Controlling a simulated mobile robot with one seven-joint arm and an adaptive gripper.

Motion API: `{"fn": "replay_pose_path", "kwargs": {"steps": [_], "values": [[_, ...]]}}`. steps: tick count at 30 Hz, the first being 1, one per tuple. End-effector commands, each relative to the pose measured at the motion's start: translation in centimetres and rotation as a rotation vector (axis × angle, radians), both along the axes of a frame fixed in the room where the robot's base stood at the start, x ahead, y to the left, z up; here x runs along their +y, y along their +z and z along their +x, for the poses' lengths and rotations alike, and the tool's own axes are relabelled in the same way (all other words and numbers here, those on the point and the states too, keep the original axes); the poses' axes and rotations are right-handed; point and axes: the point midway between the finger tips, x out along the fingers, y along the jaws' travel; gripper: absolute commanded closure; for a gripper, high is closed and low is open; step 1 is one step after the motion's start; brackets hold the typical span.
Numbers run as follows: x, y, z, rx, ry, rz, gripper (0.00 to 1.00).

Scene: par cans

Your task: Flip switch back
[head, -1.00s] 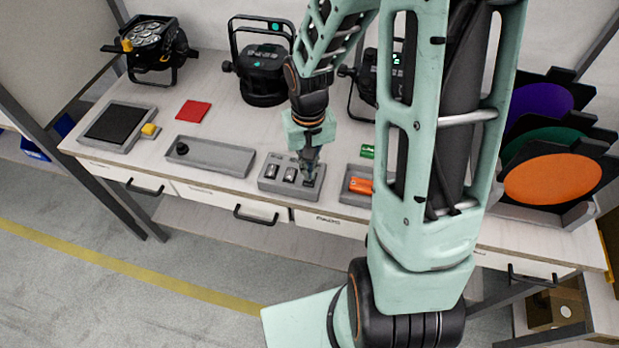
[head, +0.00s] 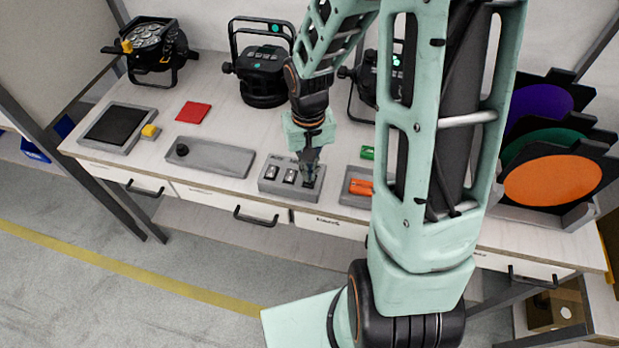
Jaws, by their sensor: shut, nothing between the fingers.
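A grey switch box (head: 281,188) sits near the front edge of the bench. Two of its rocker switches show, a left switch (head: 272,172) and a middle switch (head: 290,175). My gripper (head: 308,178) is shut and empty, pointing down over the right end of the box. It largely covers the right-hand switch (head: 307,183). The fingertips are at or just above that switch; I cannot tell if they touch it. Which way each switch is tilted is too small to tell.
A grey tray with a black knob (head: 222,157) lies left of the box. An orange object (head: 361,187) lies in a tray to the right. Par cans (head: 262,72) stand behind, and coloured discs (head: 553,181) stand far right. Bench between box and par can is clear.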

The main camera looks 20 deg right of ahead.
Motion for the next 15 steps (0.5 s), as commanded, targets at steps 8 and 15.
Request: {"fn": "replay_pose_path", "kwargs": {"steps": [8, 15], "values": [[0.0, -0.19, 0.0, 0.0, 0.0, 0.0, 1.0], [0.0, -0.58, -0.01, 0.0, 0.0, 0.0, 1.0]]}}
